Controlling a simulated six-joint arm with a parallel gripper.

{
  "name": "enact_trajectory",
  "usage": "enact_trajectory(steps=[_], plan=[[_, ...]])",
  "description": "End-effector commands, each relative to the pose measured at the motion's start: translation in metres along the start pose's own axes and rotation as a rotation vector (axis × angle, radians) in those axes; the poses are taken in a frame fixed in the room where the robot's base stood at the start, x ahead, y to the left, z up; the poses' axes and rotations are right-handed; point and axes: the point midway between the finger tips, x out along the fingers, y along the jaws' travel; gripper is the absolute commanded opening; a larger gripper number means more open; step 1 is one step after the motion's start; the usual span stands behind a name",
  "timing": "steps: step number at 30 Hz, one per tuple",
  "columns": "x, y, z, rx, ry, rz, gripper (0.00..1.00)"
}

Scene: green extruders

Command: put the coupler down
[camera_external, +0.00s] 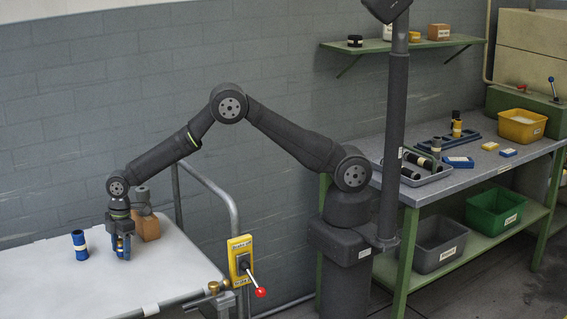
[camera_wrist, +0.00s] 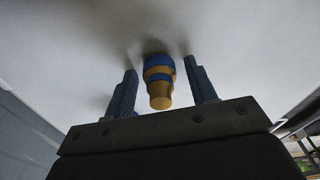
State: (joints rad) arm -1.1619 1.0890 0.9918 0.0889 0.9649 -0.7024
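A blue and yellow cylindrical piece, apparently the coupler (camera_wrist: 158,78), stands on the white surface between my fingers in the wrist view. My gripper (camera_wrist: 161,88) is open around it, with a visible gap on each side. In the external view my gripper (camera_external: 122,246) points down at the white cart top (camera_external: 165,275), its fingertips close to the surface. There the piece is mostly hidden by the fingers. Another dark and blue cylinder with a pale band (camera_external: 80,245) stands upright to the left of my gripper.
A brown box (camera_external: 148,228) sits just behind my gripper. The cart's rail and a yellow switch box with a red-knobbed lever (camera_external: 241,258) are to the right. The workbench (camera_external: 470,180) at far right holds a grey tray (camera_external: 440,173) of parts and a yellow bin (camera_external: 522,125).

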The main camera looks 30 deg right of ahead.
Motion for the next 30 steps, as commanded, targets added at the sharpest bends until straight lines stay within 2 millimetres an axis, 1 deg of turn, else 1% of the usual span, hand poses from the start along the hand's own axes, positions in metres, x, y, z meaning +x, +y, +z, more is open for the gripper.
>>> enact_trajectory(steps=[5, 8, 18, 21, 25, 30], plan=[[-0.004, 0.000, -0.001, 0.000, 0.001, 0.001, 0.51], [-0.015, 0.000, -0.001, 0.000, 0.001, 0.001, 0.51], [-0.087, 0.001, -0.001, 0.000, 0.002, 0.001, 0.51], [-0.103, 0.000, -0.001, 0.000, 0.001, 0.001, 0.51], [-0.117, 0.000, -0.001, 0.000, 0.000, 0.000, 0.51], [-0.123, 0.000, -0.001, 0.000, -0.002, -0.001, 0.51]])
